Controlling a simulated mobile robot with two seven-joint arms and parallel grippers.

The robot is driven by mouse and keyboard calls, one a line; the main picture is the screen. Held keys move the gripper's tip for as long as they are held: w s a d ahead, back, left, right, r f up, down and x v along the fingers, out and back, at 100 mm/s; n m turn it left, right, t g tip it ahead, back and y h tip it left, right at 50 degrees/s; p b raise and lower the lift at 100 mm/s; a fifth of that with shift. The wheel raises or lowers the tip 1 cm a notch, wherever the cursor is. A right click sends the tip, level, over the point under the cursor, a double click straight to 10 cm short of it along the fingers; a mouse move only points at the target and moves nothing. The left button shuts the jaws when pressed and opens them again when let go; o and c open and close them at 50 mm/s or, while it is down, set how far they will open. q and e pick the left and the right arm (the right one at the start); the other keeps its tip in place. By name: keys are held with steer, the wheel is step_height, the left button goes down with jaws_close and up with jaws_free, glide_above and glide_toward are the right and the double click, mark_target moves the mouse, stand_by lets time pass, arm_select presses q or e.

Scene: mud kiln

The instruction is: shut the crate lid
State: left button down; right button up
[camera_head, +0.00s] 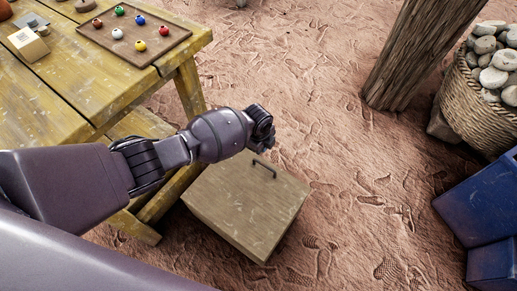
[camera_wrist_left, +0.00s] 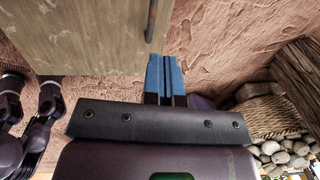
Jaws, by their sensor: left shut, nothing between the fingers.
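The wooden crate (camera_head: 225,222) stands on the sandy ground beside the table. Its pale wooden lid (camera_head: 250,205) has a dark bar handle (camera_head: 265,168) near its far edge. The lid looks flat over the crate and no open gap shows, but I cannot tell whether it is fully seated. My left gripper (camera_head: 266,143) is above the lid's far edge, close to the handle in the picture. In the left wrist view its blue fingers (camera_wrist_left: 165,78) are together and empty, just beside the lid (camera_wrist_left: 80,35) and handle (camera_wrist_left: 152,20). I cannot tell whether they touch. My right gripper is not in view.
A yellow wooden table (camera_head: 85,85) with a tray (camera_head: 125,48) of small colored balls stands at left. A wooden post (camera_head: 415,55), a basket of stones (camera_head: 480,100) and blue containers (camera_head: 485,205) stand at right. The ground between crate and post is clear.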

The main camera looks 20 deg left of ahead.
arm_select(q)
steer(key=w+d+r, duration=0.1)
steer(key=w+r, duration=0.3)
steer(key=r, duration=0.4)
steer(key=shift+w+d+r+p, duration=0.2)
steer(key=shift+w+p, duration=0.1)
steer(key=shift+p, duration=0.15)
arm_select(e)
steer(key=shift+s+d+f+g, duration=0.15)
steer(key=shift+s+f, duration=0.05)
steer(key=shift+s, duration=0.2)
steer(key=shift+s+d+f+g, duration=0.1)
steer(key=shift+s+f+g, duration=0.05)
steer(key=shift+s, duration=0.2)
arm_select(q)
steer(key=shift+s+f, duration=0.1)
